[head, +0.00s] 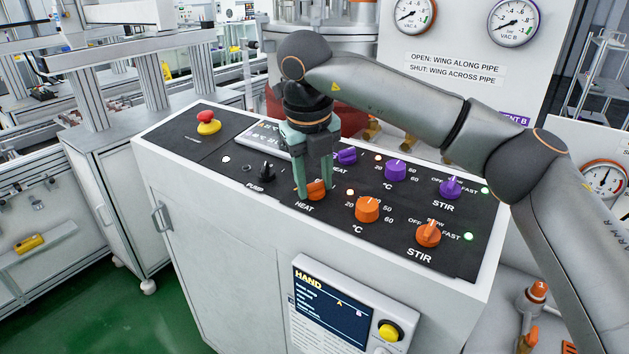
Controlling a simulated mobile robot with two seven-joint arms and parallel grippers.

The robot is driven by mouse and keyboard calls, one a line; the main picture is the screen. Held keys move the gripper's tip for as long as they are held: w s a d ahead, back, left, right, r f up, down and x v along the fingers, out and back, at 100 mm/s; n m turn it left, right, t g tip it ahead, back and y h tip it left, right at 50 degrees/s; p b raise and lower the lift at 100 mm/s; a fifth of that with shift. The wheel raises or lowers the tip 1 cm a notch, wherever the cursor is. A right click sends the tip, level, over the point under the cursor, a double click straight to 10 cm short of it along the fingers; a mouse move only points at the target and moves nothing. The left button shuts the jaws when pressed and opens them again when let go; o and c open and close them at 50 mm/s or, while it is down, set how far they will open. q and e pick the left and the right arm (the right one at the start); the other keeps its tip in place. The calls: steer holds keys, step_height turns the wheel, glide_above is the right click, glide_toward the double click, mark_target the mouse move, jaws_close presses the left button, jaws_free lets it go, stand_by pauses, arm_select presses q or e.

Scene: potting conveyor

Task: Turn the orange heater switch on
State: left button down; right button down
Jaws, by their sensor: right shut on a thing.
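The orange heater switch (317,188) sits on the black control panel (180,148), above the white label HEAT. My right gripper (312,193) reaches down over it from above, with its green fingers on either side of the knob, shut on it. The fingers hide part of the knob, so I cannot tell which way it points. My left gripper is not in view.
Close by stand the orange °C knob (367,209), orange STIR knob (428,233), purple HEAT switch (346,156) and purple °C knob (396,169). A black PUMP switch (266,171) and red emergency button (207,122) are to the left. Gauges (513,22) stand behind.

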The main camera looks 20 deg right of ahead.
stand_by(0.3)
steer(key=shift+c, duration=2.1)
jaws_free()
steer(key=v, duration=1.2)
steer(key=shift+r+p, duration=0.3)
steer(key=shift+p, duration=0.05)
